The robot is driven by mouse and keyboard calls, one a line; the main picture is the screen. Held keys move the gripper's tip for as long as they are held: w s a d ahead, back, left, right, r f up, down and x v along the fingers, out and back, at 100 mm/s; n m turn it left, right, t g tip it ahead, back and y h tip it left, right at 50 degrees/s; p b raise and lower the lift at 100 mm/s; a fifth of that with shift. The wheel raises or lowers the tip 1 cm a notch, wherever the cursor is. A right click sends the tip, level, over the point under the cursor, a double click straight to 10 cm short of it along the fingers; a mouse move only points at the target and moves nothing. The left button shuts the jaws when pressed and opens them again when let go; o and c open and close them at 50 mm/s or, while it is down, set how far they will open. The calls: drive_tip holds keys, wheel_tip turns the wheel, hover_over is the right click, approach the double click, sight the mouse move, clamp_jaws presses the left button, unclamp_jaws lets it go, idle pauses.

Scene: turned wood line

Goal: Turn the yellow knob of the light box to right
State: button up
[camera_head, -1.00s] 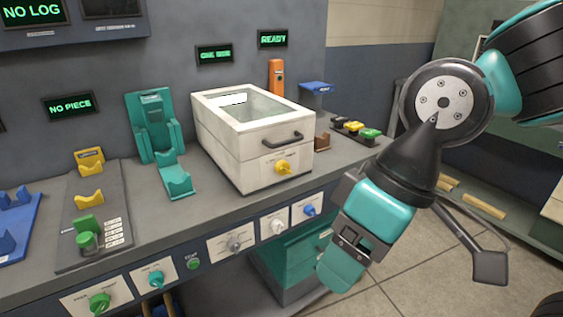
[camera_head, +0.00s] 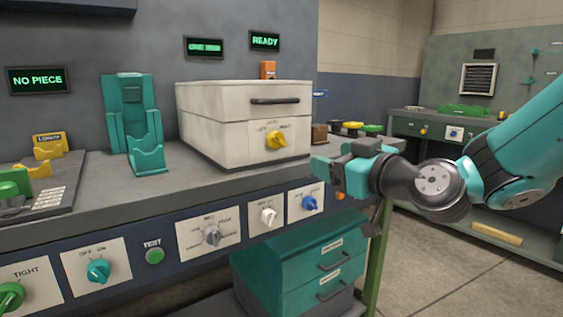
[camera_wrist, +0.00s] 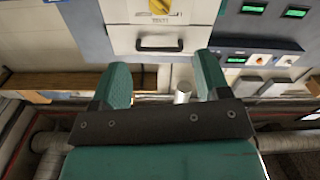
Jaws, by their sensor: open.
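The light box (camera_head: 215,136) is a cream box on the bench with a dark handle (camera_head: 275,100) on its front. Its yellow knob (camera_head: 277,140) sits below the handle on a white label plate; I cannot tell exactly which way it points. My gripper (camera_head: 322,170) is right of the box's front, a little lower than the knob and apart from it. In the wrist view the two teal fingers (camera_wrist: 163,84) are spread with nothing between them. There the knob (camera_wrist: 158,5) is at the top edge, beyond the handle (camera_wrist: 159,45).
A teal stand (camera_head: 133,125) is left of the box. Below the bench edge are a white knob (camera_head: 268,215), a blue knob (camera_head: 309,203) and a teal drawer unit (camera_head: 300,260). Yellow and green buttons (camera_head: 353,125) lie behind my gripper. Floor is open at right.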

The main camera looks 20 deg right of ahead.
sight(281, 141)
drive_tip(key=p+x, duration=0.7)
drive_tip(key=x, duration=1)
drive_tip(key=shift+w+p, duration=0.1)
drive_tip(key=shift+p, duration=0.2)
drive_tip(key=c, duration=0.9)
